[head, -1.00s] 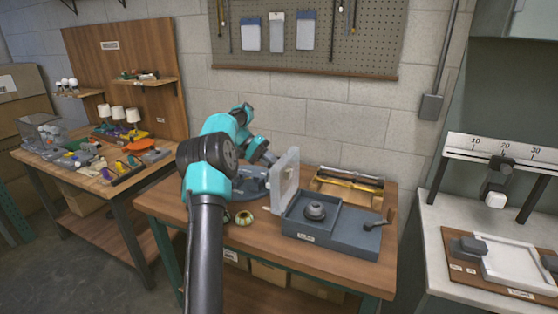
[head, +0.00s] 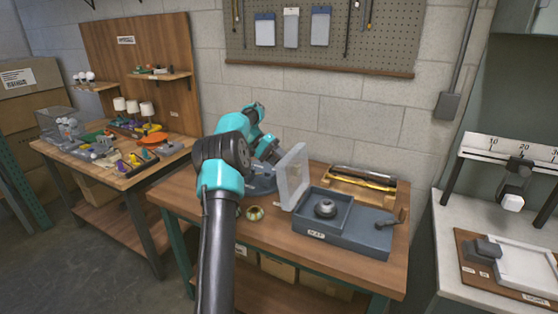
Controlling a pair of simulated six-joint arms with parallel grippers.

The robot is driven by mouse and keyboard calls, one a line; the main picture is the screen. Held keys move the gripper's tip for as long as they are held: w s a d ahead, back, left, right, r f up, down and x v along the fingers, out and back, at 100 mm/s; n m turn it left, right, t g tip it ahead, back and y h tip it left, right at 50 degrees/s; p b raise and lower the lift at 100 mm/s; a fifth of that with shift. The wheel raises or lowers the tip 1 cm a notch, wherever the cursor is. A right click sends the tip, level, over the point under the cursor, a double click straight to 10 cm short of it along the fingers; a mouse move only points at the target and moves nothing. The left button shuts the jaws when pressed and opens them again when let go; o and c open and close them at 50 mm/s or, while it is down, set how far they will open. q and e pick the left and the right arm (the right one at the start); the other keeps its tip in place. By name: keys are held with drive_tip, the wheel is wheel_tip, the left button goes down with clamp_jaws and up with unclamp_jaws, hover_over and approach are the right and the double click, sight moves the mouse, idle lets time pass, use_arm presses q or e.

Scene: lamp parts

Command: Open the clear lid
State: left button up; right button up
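The clear lid (head: 293,177) stands raised, close to upright, at the left edge of the grey box (head: 345,231) on the wooden table. My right gripper is not in view.
A small brass part (head: 254,213) lies left of the box. A wooden tray (head: 361,187) with dark and brass rods lies behind it. A small black lever (head: 385,222) sticks up at the box's right end. Another bench (head: 125,179) with lamp parts stands left.

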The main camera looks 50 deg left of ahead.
use_arm(q)
drive_tip(key=shift+s+a+r, duration=0.1)
drive_tip(key=shift+a, duration=0.05)
drive_tip(key=v, duration=0.7)
idle(0.5)
drive_tip(key=shift+a+r, duration=0.1)
drive_tip(key=shift+a, duration=0.05)
drive_tip(key=shift+c, duration=0.5)
drive_tip(key=shift+s, duration=0.1)
drive_tip(key=shift+c, duration=0.7)
drive_tip(key=shift+s+a, duration=0.15)
drive_tip(key=shift+s, duration=0.1)
drive_tip(key=shift+c, duration=0.2)
drive_tip(key=s+a+n+t+y, duration=0.1)
drive_tip(key=s+n+t+y, duration=0.4)
drive_tip(key=s+t, duration=0.4)
drive_tip(key=s+n, duration=0.1)
drive_tip(key=s, duration=0.3)
drive_tip(key=shift+s+f+t, duration=0.3)
drive_tip(key=shift+s+f, duration=0.05)
drive_tip(key=shift+f, duration=0.05)
